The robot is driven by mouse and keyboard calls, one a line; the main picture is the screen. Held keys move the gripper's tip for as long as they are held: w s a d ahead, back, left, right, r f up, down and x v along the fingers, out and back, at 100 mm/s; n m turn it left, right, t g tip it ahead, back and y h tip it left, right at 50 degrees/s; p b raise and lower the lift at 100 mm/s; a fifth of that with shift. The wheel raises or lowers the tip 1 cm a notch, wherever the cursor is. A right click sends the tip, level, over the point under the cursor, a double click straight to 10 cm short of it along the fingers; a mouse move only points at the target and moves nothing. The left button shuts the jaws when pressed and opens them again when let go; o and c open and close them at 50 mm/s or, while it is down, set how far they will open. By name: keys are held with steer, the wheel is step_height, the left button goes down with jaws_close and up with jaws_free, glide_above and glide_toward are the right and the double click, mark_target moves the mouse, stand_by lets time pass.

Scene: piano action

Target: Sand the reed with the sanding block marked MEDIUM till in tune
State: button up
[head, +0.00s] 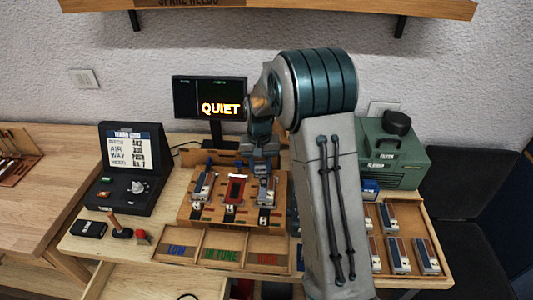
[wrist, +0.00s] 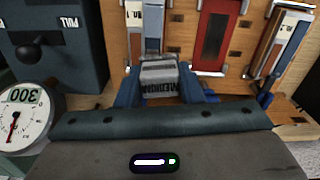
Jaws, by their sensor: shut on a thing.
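My gripper (wrist: 160,88) is shut on a grey sanding block (wrist: 160,80), with a blue finger on each side. The block's dark face reads MEDIUM, upside down in the wrist view. It sits at the near end of a narrow metal reed piece (wrist: 153,28) on the wooden stand; I cannot tell whether they touch. In the head view the stand (head: 190,212) holds a left reed piece (head: 203,186), a red middle plate (head: 235,189) and a right piece (head: 266,192). My gripper (head: 258,155) is above the stand's back right, and the block is not clear there.
A monitor (head: 209,97) reads QUIET. A tray in front has compartments marked LOW (head: 176,249) and IN TUNE (head: 221,254). A black case (head: 125,170) stands left, a green box (head: 390,150) right. A tray (head: 405,213) of several reed pieces lies right. A dial (wrist: 22,117) reads 300.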

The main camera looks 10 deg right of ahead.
steer(key=shift+r+p, duration=1.05)
steer(key=shift+r, duration=0.9)
stand_by(3.5)
